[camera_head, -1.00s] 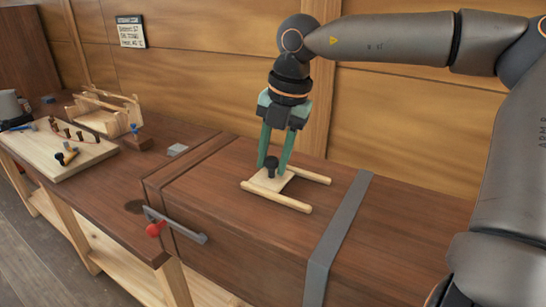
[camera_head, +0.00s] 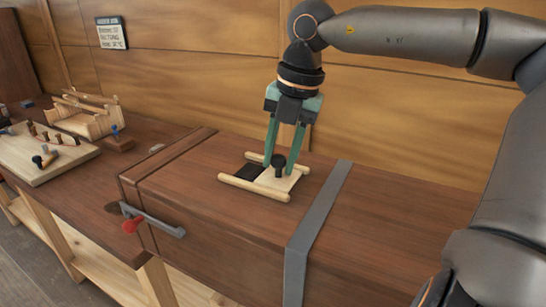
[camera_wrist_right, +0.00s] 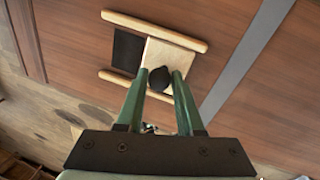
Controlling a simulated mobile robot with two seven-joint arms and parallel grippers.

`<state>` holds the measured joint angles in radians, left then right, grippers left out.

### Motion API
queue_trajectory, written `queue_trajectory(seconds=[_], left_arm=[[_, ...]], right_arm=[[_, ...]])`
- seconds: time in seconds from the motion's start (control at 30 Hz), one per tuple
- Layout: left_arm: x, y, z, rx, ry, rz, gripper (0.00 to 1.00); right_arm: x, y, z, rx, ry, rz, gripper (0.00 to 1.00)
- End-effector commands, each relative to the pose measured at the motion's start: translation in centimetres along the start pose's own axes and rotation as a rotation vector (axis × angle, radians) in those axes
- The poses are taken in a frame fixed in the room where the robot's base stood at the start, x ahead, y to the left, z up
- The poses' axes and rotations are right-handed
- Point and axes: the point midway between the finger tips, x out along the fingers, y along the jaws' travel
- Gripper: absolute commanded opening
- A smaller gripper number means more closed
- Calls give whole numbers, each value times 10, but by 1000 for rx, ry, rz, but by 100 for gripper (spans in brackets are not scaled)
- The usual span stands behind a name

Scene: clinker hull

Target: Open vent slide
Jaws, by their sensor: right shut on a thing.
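The vent slide (camera_head: 275,184) is a pale wooden plate between two wooden rails (camera_head: 254,187) on top of a brown wooden chest. It also shows in the right wrist view (camera_wrist_right: 166,56). A dark vent opening (camera_head: 249,172) shows to the left of the plate; it also shows in the right wrist view (camera_wrist_right: 127,51). A black knob (camera_head: 278,161) stands on the plate. My right gripper (camera_head: 280,168) comes down from above and is shut on the knob; in the right wrist view its green fingers (camera_wrist_right: 159,80) flank the knob. My left gripper is not in view.
A grey strap (camera_head: 318,230) crosses the chest (camera_head: 215,210) to the right of the rails. A pegged board (camera_head: 35,160) and a wooden rack (camera_head: 88,118) are on the bench at left.

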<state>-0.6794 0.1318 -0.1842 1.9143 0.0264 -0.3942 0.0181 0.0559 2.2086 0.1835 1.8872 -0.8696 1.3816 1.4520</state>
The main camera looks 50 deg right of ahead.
Motion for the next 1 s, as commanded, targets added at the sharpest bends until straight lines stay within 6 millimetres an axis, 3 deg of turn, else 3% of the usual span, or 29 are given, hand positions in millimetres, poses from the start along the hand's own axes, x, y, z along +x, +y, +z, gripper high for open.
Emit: queue_trajectory(seconds=[0.2,0.23,0.47,0.77,1.0], left_arm=[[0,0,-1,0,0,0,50],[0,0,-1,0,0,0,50],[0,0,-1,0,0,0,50],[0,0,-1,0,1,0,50],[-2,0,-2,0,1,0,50]], right_arm=[[-1,0,0,0,0,-3,0],[-1,0,0,0,0,-3,39],[0,0,0,0,0,-4,65],[-2,0,0,0,0,-4,66],[-37,0,1,2,-5,-1,66]])
